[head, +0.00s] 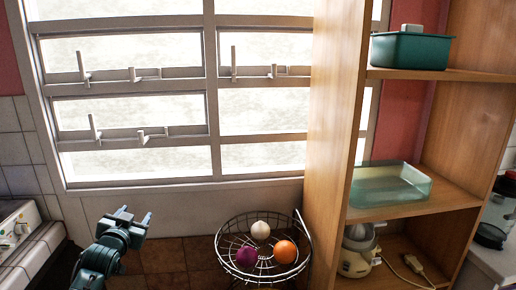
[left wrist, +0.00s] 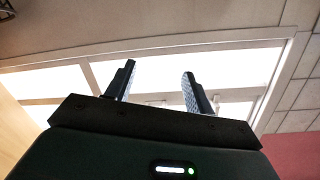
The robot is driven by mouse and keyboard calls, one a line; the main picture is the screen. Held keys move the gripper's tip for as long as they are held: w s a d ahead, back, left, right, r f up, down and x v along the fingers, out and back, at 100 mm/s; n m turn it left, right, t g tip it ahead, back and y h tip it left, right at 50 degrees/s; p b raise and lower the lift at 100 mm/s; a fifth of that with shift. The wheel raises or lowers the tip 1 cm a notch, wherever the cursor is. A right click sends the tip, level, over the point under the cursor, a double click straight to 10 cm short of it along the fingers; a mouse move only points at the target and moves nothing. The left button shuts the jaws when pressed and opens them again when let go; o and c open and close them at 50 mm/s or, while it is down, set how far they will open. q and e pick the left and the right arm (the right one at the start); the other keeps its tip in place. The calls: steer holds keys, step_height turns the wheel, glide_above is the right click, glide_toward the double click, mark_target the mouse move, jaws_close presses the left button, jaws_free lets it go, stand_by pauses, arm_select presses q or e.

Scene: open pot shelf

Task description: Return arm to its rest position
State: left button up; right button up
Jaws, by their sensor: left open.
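My left gripper (head: 133,219) is at the lower left of the head view, raised in front of the wall under the window, with its fingers apart and nothing between them. In the left wrist view its two fingers (left wrist: 157,85) stand well apart against the bright window, and the space between them is empty. My right gripper is in neither view.
A wire basket (head: 249,283) with an onion, a purple item and an orange stands right of my gripper. Further right is an open wooden shelf (head: 335,120) holding a green tub (head: 410,52), a glass dish (head: 390,188) and a small appliance (head: 356,258). A stove (head: 22,232) is at far left.

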arm_select(q)
steer(key=s+d+f+g+h, duration=0.2)
steer(key=s+d+f, duration=0.5)
steer(key=f, duration=0.4)
steer(key=s+d+f+g+h, duration=0.1)
steer(key=s+d+f, duration=0.2)
steer(key=s, duration=0.7)
steer(key=s+d+f+g+h, duration=0.1)
steer(key=s+d+f, duration=0.3)
steer(key=s, duration=0.6)
steer(key=s+d+f+g, duration=0.2)
steer(key=s+d+f, duration=0.2)
steer(key=s, duration=0.6)
steer(key=shift+s+d+f+h, duration=0.2)
steer(key=shift+s+d+h, duration=0.2)
steer(key=shift+d, duration=0.35)
